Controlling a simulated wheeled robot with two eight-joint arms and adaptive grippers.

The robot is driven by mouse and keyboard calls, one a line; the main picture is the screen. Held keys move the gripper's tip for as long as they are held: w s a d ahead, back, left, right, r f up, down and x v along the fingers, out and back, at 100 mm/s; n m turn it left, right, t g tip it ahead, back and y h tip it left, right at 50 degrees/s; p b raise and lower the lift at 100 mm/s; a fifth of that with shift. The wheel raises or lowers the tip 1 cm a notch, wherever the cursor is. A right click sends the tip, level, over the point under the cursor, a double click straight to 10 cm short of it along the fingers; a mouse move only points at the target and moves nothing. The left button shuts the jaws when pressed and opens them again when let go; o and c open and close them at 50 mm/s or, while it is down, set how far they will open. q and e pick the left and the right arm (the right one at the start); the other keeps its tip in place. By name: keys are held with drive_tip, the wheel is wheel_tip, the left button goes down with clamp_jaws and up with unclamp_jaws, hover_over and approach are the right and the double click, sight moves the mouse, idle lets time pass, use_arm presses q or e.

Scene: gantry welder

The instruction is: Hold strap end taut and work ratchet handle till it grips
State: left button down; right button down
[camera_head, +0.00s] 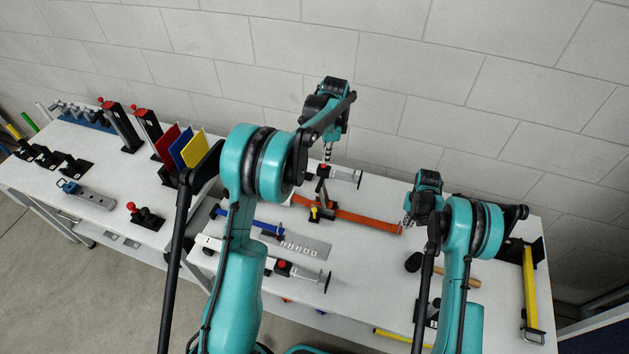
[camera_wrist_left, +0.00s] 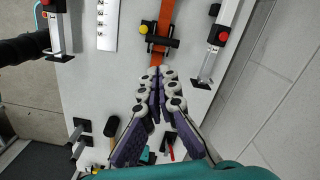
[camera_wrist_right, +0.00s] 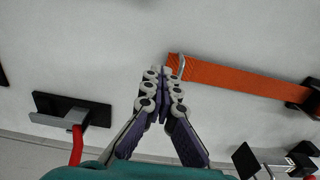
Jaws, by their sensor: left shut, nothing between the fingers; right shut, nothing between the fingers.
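The orange strap (camera_head: 365,219) lies across the white table, also seen in the right wrist view (camera_wrist_right: 240,80). A bent metal piece (camera_wrist_right: 181,64) is at its near end there. The dark ratchet (camera_wrist_left: 160,43), with a yellow knob (camera_wrist_left: 146,27), sits across the strap; its handle (camera_head: 321,190) stands up in the head view. My left gripper (camera_wrist_left: 160,76) is shut and empty, over the strap and ratchet area with its tips close to the strap's line. My right gripper (camera_wrist_right: 161,78) is shut and empty, beside the strap's end. Whether either touches anything cannot be told.
Clamps with red knobs (camera_head: 345,174) (camera_head: 300,272) stand on either side of the ratchet. A numbered plate (camera_head: 300,246) lies in front. A mallet (camera_head: 413,262) lies near my right arm. Coloured plates (camera_head: 185,147) stand left.

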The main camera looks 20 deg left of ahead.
sight(320, 183)
use_arm(q)
drive_tip(key=a+f+n+h, duration=0.2)
drive_tip(key=a+n, duration=0.4)
drive_tip(key=n, duration=1)
drive_tip(key=a+f+n+h, duration=0.2)
drive_tip(key=a+n, duration=0.4)
drive_tip(key=n, duration=0.9)
drive_tip(key=d+f, duration=0.7)
drive_tip(key=f, duration=0.2)
drive_tip(key=shift+d+y, duration=0.1)
drive_tip(key=shift+y, duration=0.2)
drive_tip(key=shift+d+r+y, duration=0.2)
drive_tip(key=shift+d+y, duration=0.2)
drive_tip(key=shift+d, duration=0.2)
drive_tip(key=shift+d+r+y, duration=0.15)
drive_tip(key=shift+d+y, duration=0.25)
drive_tip(key=shift+d, duration=0.2)
drive_tip(key=d+f+y, duration=0.1)
drive_tip(key=d+f, duration=0.2)
drive_tip(key=d, duration=0.6)
drive_tip(key=d+f+y, duration=0.1)
drive_tip(key=d+f, duration=0.3)
drive_tip(key=d, duration=0.5)
drive_tip(key=shift+d+f+y, duration=0.2)
drive_tip(key=shift+d+y, duration=0.15)
drive_tip(key=shift+y, duration=0.05)
